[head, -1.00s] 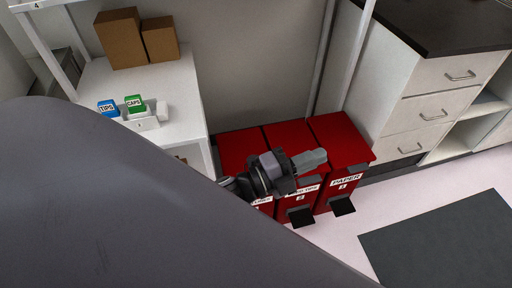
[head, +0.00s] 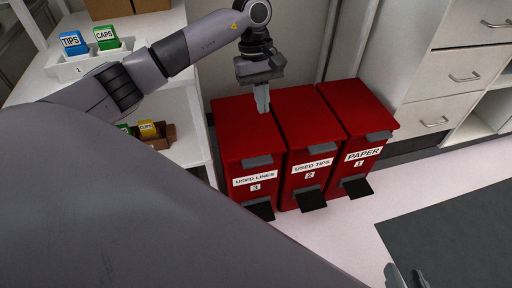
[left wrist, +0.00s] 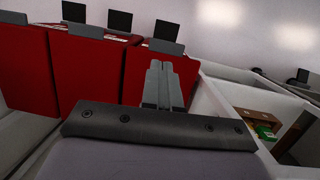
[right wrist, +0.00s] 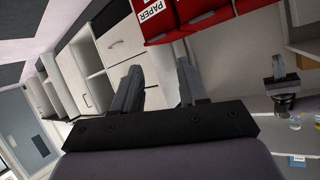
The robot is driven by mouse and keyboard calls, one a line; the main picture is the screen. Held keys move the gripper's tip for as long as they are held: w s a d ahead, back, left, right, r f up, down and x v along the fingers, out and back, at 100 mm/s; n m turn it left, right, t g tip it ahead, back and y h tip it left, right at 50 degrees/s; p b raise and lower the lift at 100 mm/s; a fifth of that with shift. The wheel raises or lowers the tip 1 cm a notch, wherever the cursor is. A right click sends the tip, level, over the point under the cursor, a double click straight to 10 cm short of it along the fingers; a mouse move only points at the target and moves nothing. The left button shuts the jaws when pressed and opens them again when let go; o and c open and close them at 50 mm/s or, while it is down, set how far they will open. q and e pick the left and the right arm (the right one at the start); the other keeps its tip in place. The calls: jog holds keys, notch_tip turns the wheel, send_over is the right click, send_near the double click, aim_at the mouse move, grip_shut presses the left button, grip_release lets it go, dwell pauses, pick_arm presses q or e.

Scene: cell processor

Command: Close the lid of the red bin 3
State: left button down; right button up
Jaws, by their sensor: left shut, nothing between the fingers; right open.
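Red bin 3 (head: 256,193), labelled USED LINES, is the leftmost of three red bins in the head view. Its lid (head: 240,128) lies flat on top and looks shut, level with the neighbouring lids. My left gripper (head: 263,105) is shut and empty, pointing down over the back right part of this lid; I cannot tell whether it touches. In the left wrist view the shut fingers (left wrist: 162,82) show in front of the bin 3 lid (left wrist: 132,80). My right gripper (head: 406,277) is open and empty at the bottom of the head view, away from the bins.
Bins 2 (head: 309,177) and 1 (head: 361,156) stand close beside bin 3. Black pedals (head: 312,199) stick out in front. A white shelf (head: 185,135) stands left of bin 3, and drawers (head: 462,80) stand to the right. The floor in front is clear.

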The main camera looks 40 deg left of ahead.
pick_arm(q)
jog(key=shift+y, duration=0.6)
jog(key=f+b, duration=0.1)
jog(key=f, duration=0.3)
jog(key=f+b, duration=0.1)
jog(key=f, duration=0.3)
jog(key=s+a+f+b, duration=0.1)
jog(key=f+b, duration=0.1)
jog(key=f, duration=0.2)
jog(key=shift+f, duration=0.2)
jog(key=shift+s+f, duration=0.1)
jog(key=shift+f, duration=0.35)
pick_arm(e)
jog(key=shift+w+a+f+m+y, duration=0.1)
jog(key=shift+w+a+f+y, duration=0.05)
jog(key=shift+a+y, duration=0.35)
jog(key=shift+w+a+f+m+y, duration=0.1)
jog(key=shift+w+a+f+y, duration=0.15)
jog(key=shift+a, duration=0.4)
jog(key=shift+w+a+f+m+y, duration=0.1)
jog(key=shift+a+y, duration=0.35)
jog(key=shift+a, duration=0.1)
